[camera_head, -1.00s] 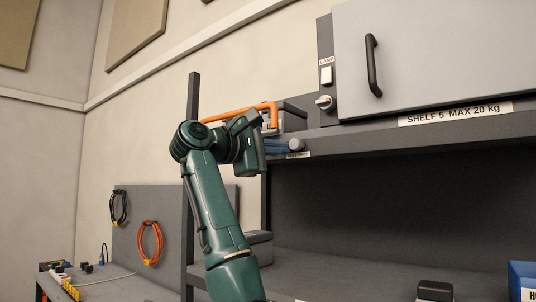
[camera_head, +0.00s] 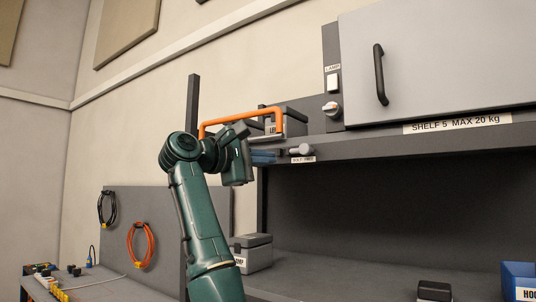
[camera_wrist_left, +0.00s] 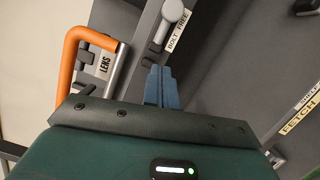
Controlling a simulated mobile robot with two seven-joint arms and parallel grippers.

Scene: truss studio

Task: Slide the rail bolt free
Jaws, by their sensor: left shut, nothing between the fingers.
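The rail bolt (camera_head: 302,150) is a light grey round-ended piece on the shelf's front edge, above a small white label that reads BOLT FREE. In the left wrist view the bolt (camera_wrist_left: 172,12) is at the top, beside the same label (camera_wrist_left: 179,30). My left gripper (camera_head: 274,157) has blue fingers, just left of the bolt and apart from it. In the left wrist view its fingers (camera_wrist_left: 160,78) are together with nothing between them, pointing toward the bolt's dark mount. My right gripper is in neither view.
An orange handle (camera_head: 240,112) rises behind my left wrist, near a grey case labelled LENS (camera_head: 283,118). A grey cabinet door (camera_head: 440,60) with a black handle stands above the shelf. A grey box (camera_head: 252,252) and a blue bin (camera_head: 518,280) are below.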

